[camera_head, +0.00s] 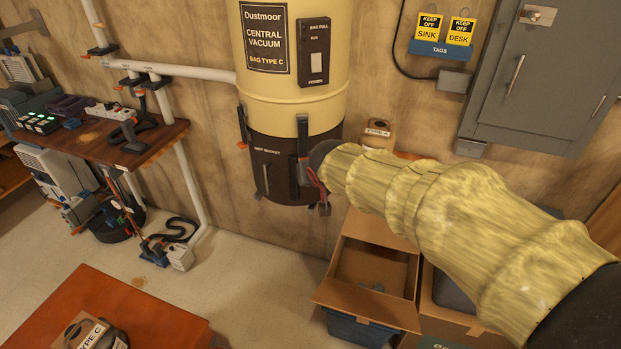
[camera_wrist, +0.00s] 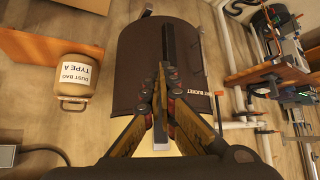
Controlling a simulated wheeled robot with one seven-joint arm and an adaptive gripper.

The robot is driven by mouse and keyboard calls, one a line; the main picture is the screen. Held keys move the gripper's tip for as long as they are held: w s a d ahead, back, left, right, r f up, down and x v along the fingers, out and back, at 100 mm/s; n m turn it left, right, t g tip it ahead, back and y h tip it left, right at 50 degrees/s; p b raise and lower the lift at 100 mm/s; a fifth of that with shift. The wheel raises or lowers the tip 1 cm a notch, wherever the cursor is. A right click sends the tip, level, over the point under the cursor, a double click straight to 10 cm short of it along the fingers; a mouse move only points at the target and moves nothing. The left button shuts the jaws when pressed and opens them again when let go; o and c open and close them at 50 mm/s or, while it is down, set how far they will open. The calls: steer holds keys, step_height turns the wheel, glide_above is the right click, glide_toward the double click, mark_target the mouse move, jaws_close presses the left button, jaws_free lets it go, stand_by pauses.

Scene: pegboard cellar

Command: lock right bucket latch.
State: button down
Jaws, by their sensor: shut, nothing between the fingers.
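The dark brown dirt bucket (camera_head: 275,172) hangs under the cream vacuum canister (camera_head: 293,95); it also fills the middle of the wrist view (camera_wrist: 142,65). The right bucket latch (camera_head: 302,133) is a dark upright lever across the seam between canister and bucket. In the wrist view the latch (camera_wrist: 166,42) shows as a long dark bar, partly hidden behind my fingers. My gripper (camera_wrist: 163,68) is shut and empty, its tips in front of this bar; I cannot tell whether they touch. In the head view my gripper (camera_head: 321,194) is beside the bucket's right side, partly hidden by my arm.
The left latch (camera_head: 242,127) is on the canister's other side. A tan Type A dust bag container (camera_wrist: 75,82) stands close to the bucket. An open cardboard box (camera_head: 372,268) is below my arm. A wooden bench (camera_head: 150,150) with pipes is at left.

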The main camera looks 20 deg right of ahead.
steer(key=s+a, duration=0.1)
steer(key=s, duration=0.8)
steer(key=shift+s+p, duration=0.25)
steer(key=shift+p, duration=0.1)
steer(key=s+d+f+n+g, duration=0.1)
steer(key=s+f+n+g, duration=0.15)
steer(key=s, duration=0.75)
steer(key=s+r+m+y, duration=0.1)
steer(key=s+r, duration=0.3)
steer(key=s, duration=0.6)
steer(key=shift+s+r+g, duration=0.2)
steer(key=shift+s+g, duration=0.15)
steer(key=shift+g, duration=0.1)
